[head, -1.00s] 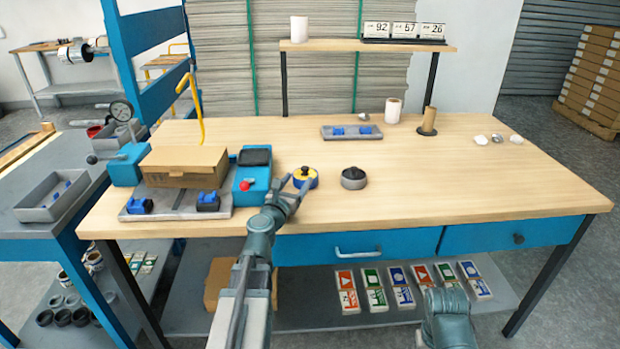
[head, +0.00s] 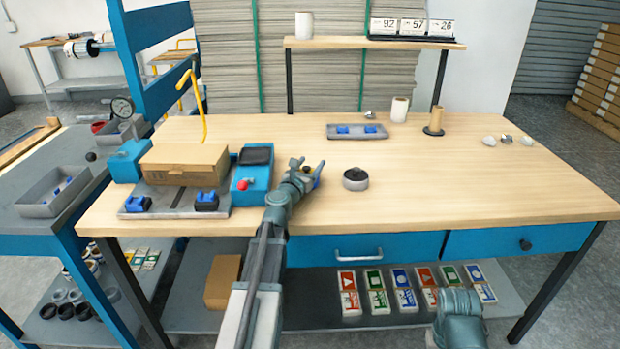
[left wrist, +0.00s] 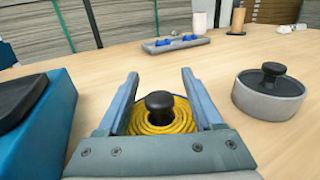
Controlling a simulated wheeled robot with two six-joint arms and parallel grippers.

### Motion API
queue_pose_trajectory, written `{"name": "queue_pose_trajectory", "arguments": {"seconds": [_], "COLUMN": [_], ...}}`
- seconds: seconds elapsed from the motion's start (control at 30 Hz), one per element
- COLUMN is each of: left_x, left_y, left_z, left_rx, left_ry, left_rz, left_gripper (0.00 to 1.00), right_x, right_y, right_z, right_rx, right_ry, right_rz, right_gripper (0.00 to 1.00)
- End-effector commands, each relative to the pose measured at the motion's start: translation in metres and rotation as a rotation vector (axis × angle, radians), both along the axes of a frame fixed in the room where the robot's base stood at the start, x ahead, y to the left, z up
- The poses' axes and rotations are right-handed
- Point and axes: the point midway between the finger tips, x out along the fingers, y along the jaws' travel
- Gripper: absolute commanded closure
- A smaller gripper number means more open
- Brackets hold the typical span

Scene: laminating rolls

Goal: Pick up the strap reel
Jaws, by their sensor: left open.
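The strap reel shows in the left wrist view as a yellow coil (left wrist: 150,122) with a black knob on top. It lies flat on the table between the two fingers of my left gripper (left wrist: 160,76), which is open around it. In the head view my left gripper (head: 309,165) is at the reel, and the arm hides nearly all of it; only a small yellow and blue bit shows. My right gripper is out of view; only a part of my right arm shows at the bottom.
A grey round weight with a black knob (head: 355,179) stands just right of the reel and also shows in the left wrist view (left wrist: 270,95). A blue device (head: 252,180) stands close on the left. A grey tray (head: 357,135) lies behind. The table's right side is mostly clear.

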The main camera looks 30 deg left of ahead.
Motion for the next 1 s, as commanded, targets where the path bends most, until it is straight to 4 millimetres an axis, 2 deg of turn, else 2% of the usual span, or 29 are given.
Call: {"name": "queue_pose_trajectory", "arguments": {"seconds": [0.13,0.5,1.0], "left_x": [-0.0009,-0.0009,-0.0009], "left_y": [-0.0003,-0.0004,-0.0006], "left_z": [0.0,0.0,0.0007], "left_rx": [0.0,0.0,0.0], "left_ry": [0.0,0.0,0.0], "left_rz": [0.0,0.0,0.0], "left_gripper": [0.32,0.99,1.0], "right_x": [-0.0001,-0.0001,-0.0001], "right_y": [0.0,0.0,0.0], "right_z": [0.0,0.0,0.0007], "right_rx": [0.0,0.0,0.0], "right_ry": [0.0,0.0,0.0], "right_rz": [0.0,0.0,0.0], "right_gripper": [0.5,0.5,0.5]}}
